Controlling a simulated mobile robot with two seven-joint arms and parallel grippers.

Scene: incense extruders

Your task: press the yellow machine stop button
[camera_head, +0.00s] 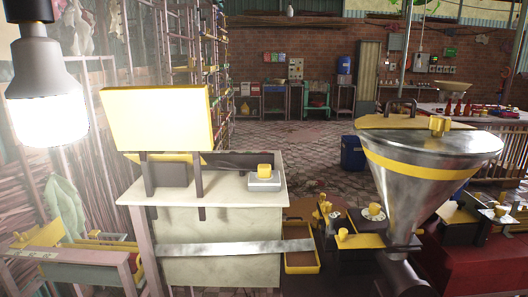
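A yellow block-shaped button (264,170) sits on a small grey box (264,183) at the right end of a pale bench top (220,190). A yellow panel (157,118) stands on dark posts on the same bench, left of the button. A steel hopper (420,190) with a yellow band stands to the right, with a yellow knob-like part (441,125) on its top. Smaller yellow parts (343,234) show beside the hopper's lower end. I cannot tell which yellow part is the stop button, though the block on the grey box looks like one. Neither gripper is in view.
A lit bulb (46,100) hangs close at the upper left. A yellow-edged tray (300,262) lies right of the bench. A blue bin (352,153) stands on the stone floor (310,165) behind, where there is free room. A table with red items (468,109) is at the right.

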